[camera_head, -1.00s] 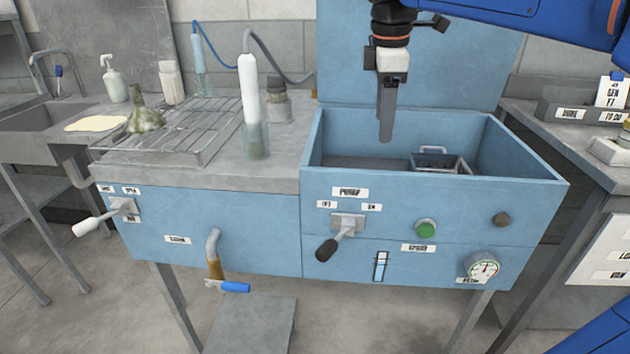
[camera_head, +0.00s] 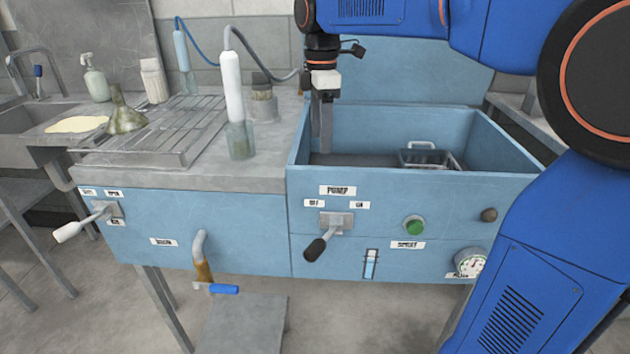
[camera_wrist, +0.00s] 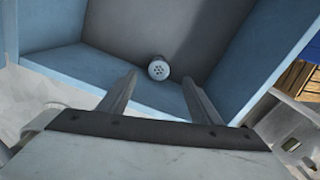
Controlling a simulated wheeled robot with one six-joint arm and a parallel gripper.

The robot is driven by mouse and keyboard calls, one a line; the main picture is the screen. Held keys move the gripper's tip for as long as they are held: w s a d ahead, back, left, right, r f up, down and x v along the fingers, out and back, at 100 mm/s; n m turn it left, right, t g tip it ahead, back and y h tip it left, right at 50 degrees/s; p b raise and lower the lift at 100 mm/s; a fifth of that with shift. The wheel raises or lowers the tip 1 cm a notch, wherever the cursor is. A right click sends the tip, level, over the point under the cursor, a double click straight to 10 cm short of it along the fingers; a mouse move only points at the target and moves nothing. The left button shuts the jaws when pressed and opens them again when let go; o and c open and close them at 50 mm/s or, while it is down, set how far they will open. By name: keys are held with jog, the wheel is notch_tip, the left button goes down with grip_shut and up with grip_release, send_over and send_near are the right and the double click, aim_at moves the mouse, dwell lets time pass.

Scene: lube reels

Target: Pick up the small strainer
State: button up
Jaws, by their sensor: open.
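A small round pale piece with dark holes in its face, which looks like the small strainer (camera_wrist: 158,69), shows in the wrist view. It lies on the floor of the blue basin (camera_wrist: 62,62), near a wall. My gripper (camera_wrist: 158,80) is open and empty, and the piece appears between and beyond its two fingertips. In the head view my gripper (camera_head: 322,142) points down at the left side of the basin (camera_head: 390,182). The basin's front wall hides the round piece there.
A metal basket (camera_head: 428,157) with a handle sits inside the basin to the right. Left of the basin stand a clear cup with a white-handled brush (camera_head: 234,95), a metal jar (camera_head: 263,103) and a slatted drain rack (camera_head: 175,135). The blue back panel (camera_head: 420,75) rises behind.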

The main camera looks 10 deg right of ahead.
notch_tip(320, 180, down, 4)
jog(key=shift+r, duration=0.1)
jog(key=shift+a+f, duration=0.2)
jog(key=shift+f, duration=1.2)
jog(key=shift+a+f, duration=0.2)
jog(key=shift+f, duration=1.15)
jog(key=c, duration=1.2)
